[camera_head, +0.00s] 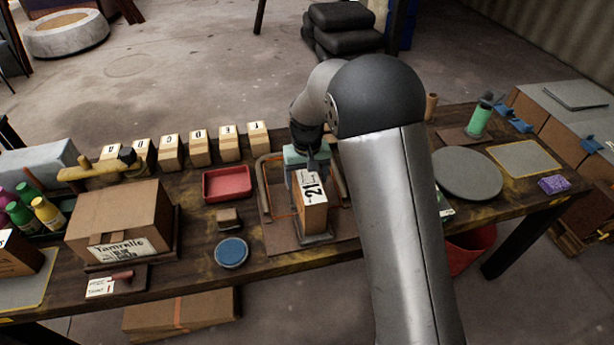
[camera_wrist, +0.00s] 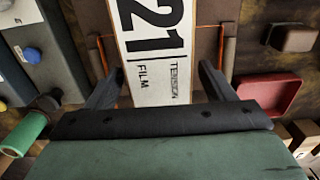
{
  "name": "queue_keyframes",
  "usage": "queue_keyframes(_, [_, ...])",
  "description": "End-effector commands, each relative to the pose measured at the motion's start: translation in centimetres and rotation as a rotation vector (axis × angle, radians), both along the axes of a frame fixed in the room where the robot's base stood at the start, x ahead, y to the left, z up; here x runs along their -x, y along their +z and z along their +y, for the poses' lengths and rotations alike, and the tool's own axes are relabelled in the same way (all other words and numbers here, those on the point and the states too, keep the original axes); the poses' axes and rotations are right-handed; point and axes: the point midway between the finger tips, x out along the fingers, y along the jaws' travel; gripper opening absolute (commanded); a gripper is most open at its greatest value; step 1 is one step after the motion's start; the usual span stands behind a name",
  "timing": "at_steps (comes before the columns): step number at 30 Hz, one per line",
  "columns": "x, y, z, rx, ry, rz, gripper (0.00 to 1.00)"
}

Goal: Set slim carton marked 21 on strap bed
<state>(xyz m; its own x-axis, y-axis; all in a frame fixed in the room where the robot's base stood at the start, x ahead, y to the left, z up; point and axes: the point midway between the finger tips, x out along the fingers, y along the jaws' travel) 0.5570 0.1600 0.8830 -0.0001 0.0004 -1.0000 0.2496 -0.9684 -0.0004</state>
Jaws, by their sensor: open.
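The slim carton marked 21 (camera_head: 312,200), tan with a white label on its top face, stands on the strap bed (camera_head: 280,240). The bed is a brown board with raised side rails and thin orange straps. My gripper (camera_head: 307,165) is at the carton's far end. In the wrist view, my gripper (camera_wrist: 160,82) is open, with one finger on each side of the carton's label (camera_wrist: 155,45). Narrow gaps show beside the label, and the orange straps lie outside them. My arm hides part of the bed's right side.
A red tray (camera_head: 227,183), a small brown block (camera_head: 229,217) and a blue disc (camera_head: 232,252) lie left of the bed. A large cardboard box (camera_head: 120,215) stands further left. Lettered blocks (camera_head: 199,148) line the back edge. A round grey plate (camera_head: 467,172) lies at right.

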Motion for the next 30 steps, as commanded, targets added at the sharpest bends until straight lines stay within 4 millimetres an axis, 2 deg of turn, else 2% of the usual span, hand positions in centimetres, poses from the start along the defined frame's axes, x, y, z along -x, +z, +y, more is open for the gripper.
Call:
queue_keyframes(5, [-0.1, 1.2, 0.0, 0.0, 0.0, -0.002, 0.76])
queue_keyframes(15, [-0.1, 8.2, 0.0, -0.001, 0.0, -0.005, 0.76])
queue_keyframes(21, [-0.1, 11.3, 0.0, 0.0, 0.0, -0.002, 0.76])
queue_keyframes(30, [0.3, 12.5, -0.3, -0.001, -0.004, 0.0, 0.76])
